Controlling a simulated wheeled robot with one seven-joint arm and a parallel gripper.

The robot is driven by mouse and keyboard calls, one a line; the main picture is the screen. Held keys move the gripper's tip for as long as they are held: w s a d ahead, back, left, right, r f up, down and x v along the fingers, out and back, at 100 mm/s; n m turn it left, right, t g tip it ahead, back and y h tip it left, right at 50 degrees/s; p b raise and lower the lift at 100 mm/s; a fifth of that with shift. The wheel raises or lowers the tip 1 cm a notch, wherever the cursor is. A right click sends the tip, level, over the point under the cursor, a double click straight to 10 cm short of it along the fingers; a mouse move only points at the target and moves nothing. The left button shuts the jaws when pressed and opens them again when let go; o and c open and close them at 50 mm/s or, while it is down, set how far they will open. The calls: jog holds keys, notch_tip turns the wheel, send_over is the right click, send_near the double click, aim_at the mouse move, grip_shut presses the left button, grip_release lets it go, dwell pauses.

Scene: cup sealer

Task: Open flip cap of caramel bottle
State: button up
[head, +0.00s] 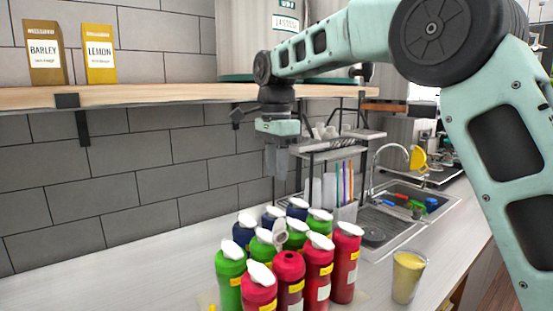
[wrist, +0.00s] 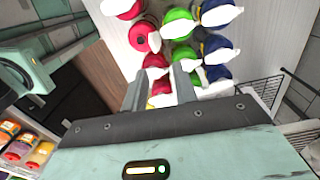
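Several squeeze bottles with white flip caps stand in a tight group on the counter in the head view: green (head: 229,275), red (head: 345,262) and dark blue (head: 243,232). No label can be read, so I cannot tell which is caramel. One dark red bottle (head: 288,278) in the front middle has its cap (head: 280,236) flipped up, baring the red top; this bottle also shows in the wrist view (wrist: 142,38). The other caps look closed. My gripper (head: 276,172) hangs above and behind the group, touching no bottle. In the wrist view its fingers (wrist: 159,85) are apart with nothing held.
A wooden shelf (head: 170,95) with barley (head: 43,52) and lemon (head: 100,55) boxes runs along the tiled wall. A dish rack (head: 325,150) and sink (head: 415,200) stand at right. A yellow-filled cup (head: 407,277) stands right of the bottles. Counter at left is clear.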

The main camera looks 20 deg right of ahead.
jog(key=shift+r, duration=1.6)
jog(key=s+a+f+n+b, duration=0.3)
jog(key=s+a+f+n, duration=0.45)
jog(key=s+f, duration=0.2)
jog(key=s+f+n+b, duration=0.2)
jog(key=s+f+n, duration=0.5)
jog(key=s, duration=0.6)
jog(key=s+d+f+n+b, duration=0.1)
jog(key=s+f+n+b, duration=0.1)
jog(key=s+f+n, duration=0.6)
jog(key=s+f, duration=0.3)
jog(key=s, duration=0.1)
jog(key=shift+s+d+f+y+b, duration=0.15)
jog(key=shift+s+d+y+b, duration=0.15)
jog(key=shift+s, duration=0.1)
